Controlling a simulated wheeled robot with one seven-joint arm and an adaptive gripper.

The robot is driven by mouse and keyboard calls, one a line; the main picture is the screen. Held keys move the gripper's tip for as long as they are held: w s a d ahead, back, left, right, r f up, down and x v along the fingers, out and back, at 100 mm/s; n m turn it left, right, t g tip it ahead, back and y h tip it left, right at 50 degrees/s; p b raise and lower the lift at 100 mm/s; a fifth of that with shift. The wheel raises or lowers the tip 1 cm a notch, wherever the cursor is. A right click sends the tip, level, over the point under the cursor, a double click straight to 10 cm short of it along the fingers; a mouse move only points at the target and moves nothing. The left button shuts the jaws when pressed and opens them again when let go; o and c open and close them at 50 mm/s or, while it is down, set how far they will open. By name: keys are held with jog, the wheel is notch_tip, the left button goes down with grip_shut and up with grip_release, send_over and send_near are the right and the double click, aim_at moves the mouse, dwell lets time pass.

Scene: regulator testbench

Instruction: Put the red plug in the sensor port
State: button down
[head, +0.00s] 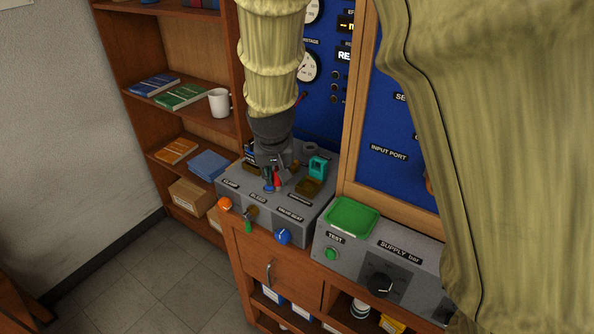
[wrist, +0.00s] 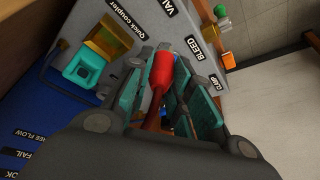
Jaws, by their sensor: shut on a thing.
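The red plug (wrist: 162,70) is between the teal-padded fingers of my gripper (wrist: 168,88) in the wrist view, and the gripper is shut on it. In the head view my gripper (head: 270,170) points down over the grey test block (head: 262,220), and a bit of the red plug (head: 277,181) shows at its fingertips. Whether the plug touches the block cannot be told. No label reading "sensor port" is legible; part of the block's top is hidden behind my gripper.
A green tray (head: 352,217) sits on the supply box (head: 385,262). A blue panel (head: 400,130) rises behind.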

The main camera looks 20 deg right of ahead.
jog(key=shift+s+a+r, duration=0.35)
jog(key=shift+s+r, duration=0.05)
jog(key=shift+s, duration=0.1)
jog(key=shift+w+d+r, duration=0.1)
jog(key=shift+w+d, duration=0.05)
jog(key=shift+w, duration=0.05)
jog(key=w+d+p, duration=0.1)
jog(key=w+d, duration=0.1)
jog(key=w, duration=0.2)
jog(key=w+d+f+p, duration=0.1)
jog(key=w+d+p, duration=0.1)
jog(key=w+d, duration=0.1)
jog(key=w+d+p, duration=0.1)
jog(key=w+d, duration=0.2)
jog(key=w, duration=0.3)
jog(key=shift+f+p, duration=0.25)
jog(key=shift+p, duration=0.15)
jog(key=shift+f+p, duration=0.85)
jog(key=shift+f, duration=0.95)
jog(key=shift+f, duration=0.15)
jog(key=c, duration=1.3)
grip_release()
jog(key=shift+r, duration=0.25)
jog(key=shift+b+v, duration=1.55)
jog(key=shift+v, duration=4.35)
